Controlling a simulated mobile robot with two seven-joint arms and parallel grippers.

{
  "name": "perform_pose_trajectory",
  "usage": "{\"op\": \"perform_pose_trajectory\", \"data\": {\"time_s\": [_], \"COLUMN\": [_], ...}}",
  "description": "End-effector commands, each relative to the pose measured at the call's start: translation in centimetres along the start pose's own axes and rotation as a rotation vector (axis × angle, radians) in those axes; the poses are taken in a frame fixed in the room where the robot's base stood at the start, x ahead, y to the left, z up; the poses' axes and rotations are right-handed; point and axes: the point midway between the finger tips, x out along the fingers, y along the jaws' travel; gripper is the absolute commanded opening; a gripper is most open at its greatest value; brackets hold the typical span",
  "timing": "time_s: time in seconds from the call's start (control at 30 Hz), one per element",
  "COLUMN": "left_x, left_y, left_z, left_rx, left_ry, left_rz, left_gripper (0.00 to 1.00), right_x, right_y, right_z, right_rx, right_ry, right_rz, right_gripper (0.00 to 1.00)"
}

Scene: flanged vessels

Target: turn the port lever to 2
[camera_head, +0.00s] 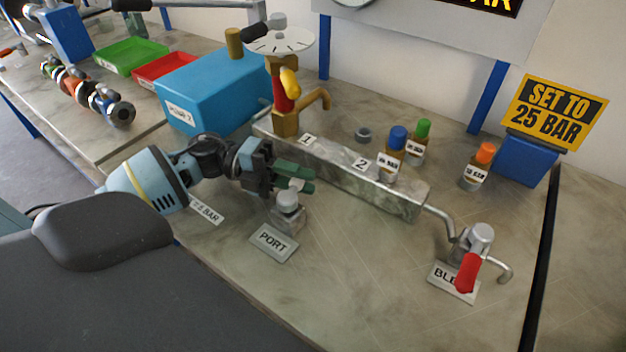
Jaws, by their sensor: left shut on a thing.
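The port valve (288,203) is a small grey metal body with a round cap, standing behind the PORT plate (273,242). My left gripper (299,179) comes in from the left, with its green fingers just above and behind the valve cap. It is shut on the port lever, which is mostly hidden between the fingers; which number it points at cannot be told. The number labels 1 (307,139) and 2 (362,163) are on the long metal block (340,178) behind the valve, with 2 farther right. My right gripper is not in view.
A bleed valve with a red lever (468,272) stands at right. A blue pump box (221,88) and a brass post with gauge are at back left.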

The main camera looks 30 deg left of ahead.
Motion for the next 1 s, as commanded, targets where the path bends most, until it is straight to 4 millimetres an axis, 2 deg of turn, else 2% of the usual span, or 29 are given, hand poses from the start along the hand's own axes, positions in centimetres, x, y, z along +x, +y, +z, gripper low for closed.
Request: {"op": "perform_pose_trajectory", "data": {"time_s": [0.43,0.47,0.6,0.87,1.0], "left_x": [-0.3,-0.3,-0.3,-0.3,-1.3], "left_y": [0.0,0.0,0.0,0.0,0.2], "left_z": [-0.1,-0.1,-0.1,-0.1,-0.1], "left_rx": [0.001,0.001,0.000,0.000,-0.002], "left_ry": [0.006,0.006,0.006,0.005,0.003], "left_rz": [0.000,0.000,0.000,0.000,0.003], "left_gripper": [0.00,0.25,0.43,0.43,0.43], "right_x": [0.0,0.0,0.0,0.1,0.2], "right_y": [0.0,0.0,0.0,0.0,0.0], "right_z": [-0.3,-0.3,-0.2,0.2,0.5], "right_rx": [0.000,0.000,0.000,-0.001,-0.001], "right_ry": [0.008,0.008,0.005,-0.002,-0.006], "right_rz": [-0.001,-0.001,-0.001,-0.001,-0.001], "right_gripper": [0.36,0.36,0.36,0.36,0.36]}}
